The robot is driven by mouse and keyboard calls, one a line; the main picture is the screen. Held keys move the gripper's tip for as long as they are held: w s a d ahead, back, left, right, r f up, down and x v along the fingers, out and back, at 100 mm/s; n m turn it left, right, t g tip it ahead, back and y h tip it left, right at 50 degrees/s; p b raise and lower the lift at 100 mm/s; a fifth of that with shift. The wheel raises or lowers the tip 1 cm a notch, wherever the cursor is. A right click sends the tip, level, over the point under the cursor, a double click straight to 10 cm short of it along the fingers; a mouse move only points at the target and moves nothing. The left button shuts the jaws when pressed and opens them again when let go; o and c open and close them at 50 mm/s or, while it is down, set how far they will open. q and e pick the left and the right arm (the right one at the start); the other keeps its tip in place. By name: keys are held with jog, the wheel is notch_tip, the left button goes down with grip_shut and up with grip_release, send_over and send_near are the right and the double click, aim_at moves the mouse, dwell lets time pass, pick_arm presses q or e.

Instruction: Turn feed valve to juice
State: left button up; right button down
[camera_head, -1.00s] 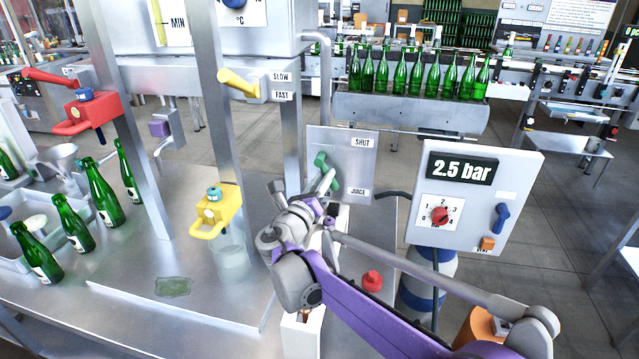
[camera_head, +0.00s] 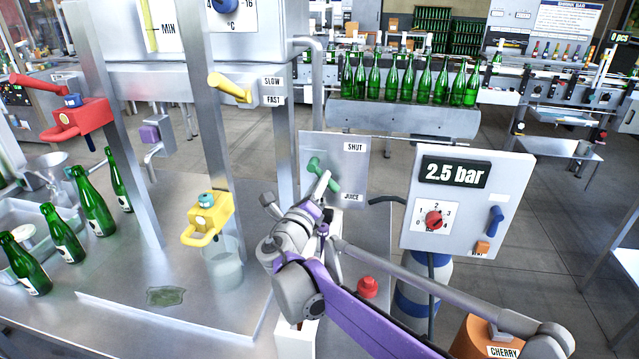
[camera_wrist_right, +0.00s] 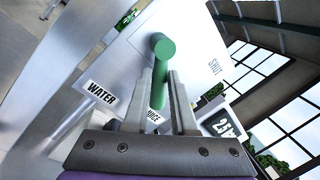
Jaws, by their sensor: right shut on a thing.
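The feed valve is a green lever (camera_head: 332,182) on a grey panel (camera_head: 357,168) with a SHUT label at upper right and a JUICE label (camera_head: 352,197) at lower right. The lever slants down and right toward JUICE. My right gripper (camera_head: 325,182) is at the lever, partly covering it. In the right wrist view the fingers (camera_wrist_right: 163,95) are shut on either side of the green lever (camera_wrist_right: 158,92), whose round knob (camera_wrist_right: 164,46) stands above them. A WATER label (camera_wrist_right: 101,92) shows there on the left; JUICE is partly hidden by a finger. My left gripper is not in view.
A pressure box (camera_head: 468,205) reading 2.5 bar stands right of the panel, beside my right arm. A red knob (camera_head: 367,287) is below. A yellow valve (camera_head: 208,218) and steel posts are to the left, with green bottles (camera_head: 95,202) beyond.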

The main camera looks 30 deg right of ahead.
jog(key=c, duration=0.7)
grip_release()
jog(key=b+v, duration=0.1)
jog(key=v, duration=1)
jog(key=shift+d, duration=0.1)
